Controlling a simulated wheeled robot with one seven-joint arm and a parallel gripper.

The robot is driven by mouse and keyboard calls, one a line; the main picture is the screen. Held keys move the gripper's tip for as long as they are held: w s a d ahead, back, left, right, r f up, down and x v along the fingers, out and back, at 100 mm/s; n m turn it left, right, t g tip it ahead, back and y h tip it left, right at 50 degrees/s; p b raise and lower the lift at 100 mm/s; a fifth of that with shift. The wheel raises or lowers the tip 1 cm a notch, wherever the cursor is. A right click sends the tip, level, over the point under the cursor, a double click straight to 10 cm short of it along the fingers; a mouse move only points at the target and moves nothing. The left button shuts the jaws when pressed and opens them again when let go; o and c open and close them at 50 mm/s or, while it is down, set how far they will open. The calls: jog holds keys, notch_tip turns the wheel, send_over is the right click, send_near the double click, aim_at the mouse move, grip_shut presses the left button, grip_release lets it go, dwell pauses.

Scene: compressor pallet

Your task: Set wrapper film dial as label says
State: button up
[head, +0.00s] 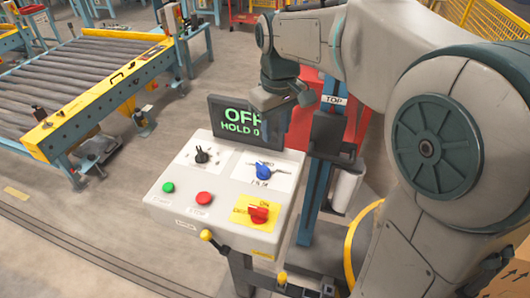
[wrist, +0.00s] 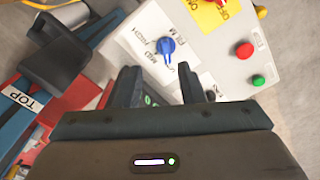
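The blue film dial (head: 263,170) sits on a white plate on the sloped control panel. In the head view my gripper (head: 284,98) hangs above the panel's back edge, partly in front of the screen. I see no readable setting label.
The panel (head: 180,215) also carries a black dial (head: 201,156), a green button (head: 168,187), a red button (head: 204,198) and a red switch (head: 258,214) on yellow. A dark screen (head: 240,122) reads "OFF" and "HOLD". A blue mast marked "TOP" (head: 334,100) stands right behind. A roller conveyor (head: 85,75) is left.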

aim_at(265, 168)
jog(key=shift+n, duration=0.5)
jog(key=f, duration=0.5)
jog(key=w+a+f, duration=0.1)
jog(key=f, duration=0.3)
jog(key=w+a+f+p, duration=0.1)
jog(key=f, duration=0.4)
jog(key=shift+a+f, duration=0.15)
jog(key=shift+f, duration=0.15)
grip_shut()
